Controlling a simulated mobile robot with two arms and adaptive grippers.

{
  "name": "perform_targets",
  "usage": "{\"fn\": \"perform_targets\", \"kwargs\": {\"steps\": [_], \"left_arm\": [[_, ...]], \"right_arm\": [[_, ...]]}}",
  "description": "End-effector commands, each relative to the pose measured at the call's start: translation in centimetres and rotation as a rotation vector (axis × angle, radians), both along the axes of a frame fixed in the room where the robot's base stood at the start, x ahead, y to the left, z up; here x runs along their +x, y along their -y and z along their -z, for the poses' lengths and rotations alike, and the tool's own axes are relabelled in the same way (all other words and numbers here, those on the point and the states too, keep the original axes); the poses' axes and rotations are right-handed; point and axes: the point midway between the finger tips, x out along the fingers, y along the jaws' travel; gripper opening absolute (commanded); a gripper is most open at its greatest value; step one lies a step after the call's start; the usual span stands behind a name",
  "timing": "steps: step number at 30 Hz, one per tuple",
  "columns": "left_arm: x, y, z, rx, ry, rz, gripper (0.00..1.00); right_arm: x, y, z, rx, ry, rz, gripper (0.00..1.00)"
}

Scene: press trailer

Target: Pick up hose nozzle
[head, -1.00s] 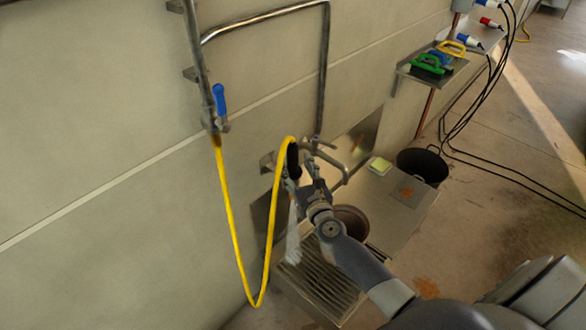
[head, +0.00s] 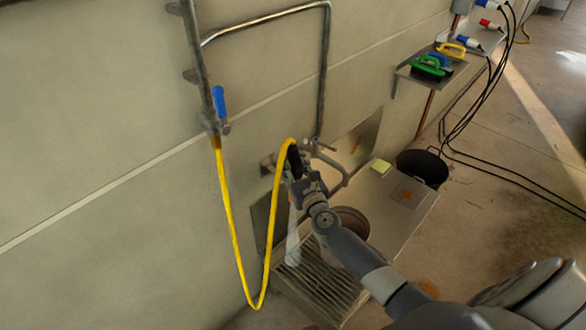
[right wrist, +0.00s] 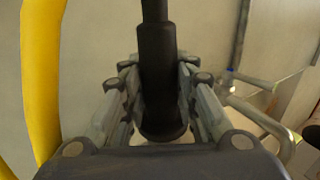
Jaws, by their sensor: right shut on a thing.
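The hose nozzle (head: 294,161) is black and sits at the end of a yellow hose (head: 229,215), in front of the wall beside the sink. My right gripper (head: 300,178) is shut on it. In the right wrist view the nozzle (right wrist: 157,70) stands upright between the two fingers of my right gripper (right wrist: 160,100), which press on it from both sides. A whitish, see-through streak (head: 293,242) runs down below the nozzle. The nozzle's lower end is partly hidden by the gripper. My left gripper is not in view.
The hose hangs in a loop from a pipe with a blue valve lever (head: 218,102). A steel sink counter (head: 385,225) with a drain grate (head: 318,285), a tap (head: 328,160) and a yellow sponge (head: 380,166) lies below. A shelf (head: 405,72) holds brushes. A black bucket (head: 423,167) stands behind.

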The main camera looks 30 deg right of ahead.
Motion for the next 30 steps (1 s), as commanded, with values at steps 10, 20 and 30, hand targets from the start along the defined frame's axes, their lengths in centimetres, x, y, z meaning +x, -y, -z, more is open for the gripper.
{"fn": "perform_targets", "kwargs": {"steps": [10,20,30], "left_arm": [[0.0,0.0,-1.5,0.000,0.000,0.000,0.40],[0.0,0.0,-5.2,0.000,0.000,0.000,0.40],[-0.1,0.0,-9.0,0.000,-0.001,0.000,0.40]], "right_arm": [[0.0,0.0,-2.1,0.002,0.002,0.001,0.04],[0.0,0.0,-6.9,0.001,0.002,0.000,0.04],[0.1,0.1,-12.5,-0.002,0.005,0.000,0.04]]}}
